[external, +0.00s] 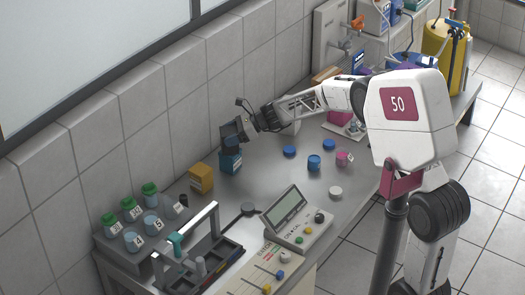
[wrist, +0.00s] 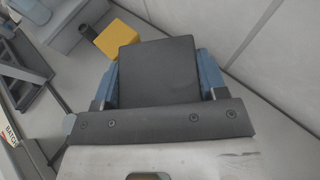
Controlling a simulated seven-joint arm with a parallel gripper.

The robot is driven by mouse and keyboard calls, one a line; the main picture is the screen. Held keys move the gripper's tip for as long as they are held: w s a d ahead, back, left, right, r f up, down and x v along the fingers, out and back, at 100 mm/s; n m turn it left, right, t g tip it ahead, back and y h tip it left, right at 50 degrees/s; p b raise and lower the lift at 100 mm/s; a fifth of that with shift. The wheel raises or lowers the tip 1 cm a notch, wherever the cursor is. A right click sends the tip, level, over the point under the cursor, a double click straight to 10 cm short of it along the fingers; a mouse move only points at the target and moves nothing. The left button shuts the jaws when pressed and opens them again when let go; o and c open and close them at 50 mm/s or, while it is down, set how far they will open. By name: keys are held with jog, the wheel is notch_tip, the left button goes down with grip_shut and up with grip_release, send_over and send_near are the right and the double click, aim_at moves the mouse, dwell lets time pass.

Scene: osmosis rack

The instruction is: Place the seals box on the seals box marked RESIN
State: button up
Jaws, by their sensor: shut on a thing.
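My gripper (wrist: 157,82) is shut on a dark, flat-topped box (wrist: 157,68), with a blue finger on each side of it in the wrist view. In the external view my gripper (external: 231,148) points down near the wall, at the back of the bench. A teal box (external: 231,163) with a small label shows right under it. I cannot tell whether this is the held box or another below it, nor whether it touches the bench. A yellow box (external: 201,179) stands to the left, near the wall; it also shows in the wrist view (wrist: 118,38). I cannot read RESIN on any box.
A rack (external: 150,237) with several green-capped and blue jars stands at the left. A metal frame (external: 205,250) and a display device (external: 297,216) stand in front. Blue lids (external: 289,151) and small pots (external: 314,162) lie to the right. The wall is close behind.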

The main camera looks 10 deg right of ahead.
jog(key=o, duration=1.1)
jog(key=shift+r, duration=0.15)
jog(key=v, duration=1.2)
